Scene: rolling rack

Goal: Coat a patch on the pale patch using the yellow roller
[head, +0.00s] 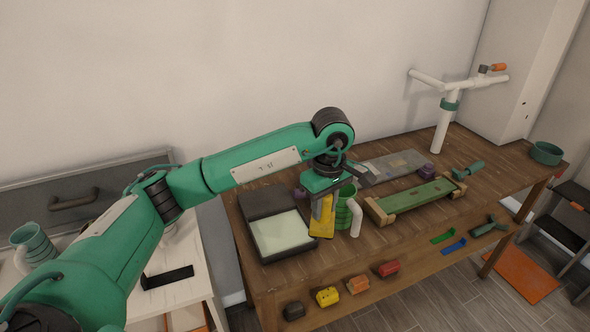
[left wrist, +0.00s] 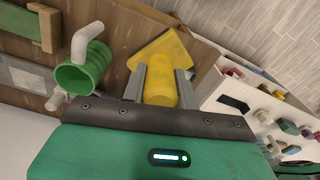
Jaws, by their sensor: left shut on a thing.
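My left gripper (head: 323,203) is shut on the yellow roller (head: 321,228), which hangs below the fingers. In the left wrist view the yellow roller (left wrist: 161,68) sits between the two grey fingers of the gripper (left wrist: 160,88), with a wide yellow end beyond the tips. The pale patch (head: 280,233) is a light square in a dark frame on the wooden bench, just left of the roller. I cannot tell whether the roller touches the bench or the frame's edge. The patch cannot be made out in the left wrist view. My right gripper is not in view.
A green ribbed cylinder with a white pipe (head: 355,218) stands close right of the roller. A green board with wooden ends (head: 415,198) lies farther right on the bench (head: 400,235). A white pipe stand (head: 443,130) rises at the back. Coloured blocks (head: 327,297) line the lower shelf.

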